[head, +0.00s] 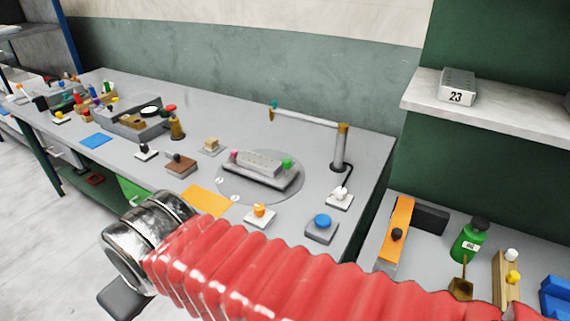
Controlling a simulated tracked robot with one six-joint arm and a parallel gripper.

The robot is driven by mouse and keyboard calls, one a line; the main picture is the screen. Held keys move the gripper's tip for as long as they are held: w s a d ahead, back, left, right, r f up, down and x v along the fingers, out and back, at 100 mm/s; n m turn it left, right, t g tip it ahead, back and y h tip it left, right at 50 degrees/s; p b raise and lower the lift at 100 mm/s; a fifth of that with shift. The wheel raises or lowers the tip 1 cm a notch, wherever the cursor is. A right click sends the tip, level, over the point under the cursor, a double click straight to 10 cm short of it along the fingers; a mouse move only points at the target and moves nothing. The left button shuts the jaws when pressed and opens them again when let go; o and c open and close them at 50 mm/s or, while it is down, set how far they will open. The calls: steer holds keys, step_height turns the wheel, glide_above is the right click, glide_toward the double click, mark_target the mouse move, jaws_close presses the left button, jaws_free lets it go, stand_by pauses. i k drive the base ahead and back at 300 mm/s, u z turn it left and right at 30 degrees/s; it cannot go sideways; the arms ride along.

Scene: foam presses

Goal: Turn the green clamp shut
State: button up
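The green clamp (287,164) is a small green knob at the right end of a grey mould (255,177) in the head view. The mould has a lighter grey block on top and a pink clamp (234,154) at its left end. It rests on a round grey plate (300,192) on the table. I cannot tell how far the green clamp is turned. My red bellows arm crosses the lower foreground and ends in a metal cuff at lower left. A dark part of my gripper (122,297) shows below the cuff, well apart from the clamp; its fingers are not clearly visible.
A post with a horizontal arm (308,118) stands behind the round plate. An orange mat (205,200), an orange button (259,211) and a blue button (321,223) lie in front. A brown block (181,166) is to the left. A green bottle (470,240) stands at right.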

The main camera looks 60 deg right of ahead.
mark_target(287, 163)
steer(key=i, duration=1.75)
steer(key=z, duration=3.05)
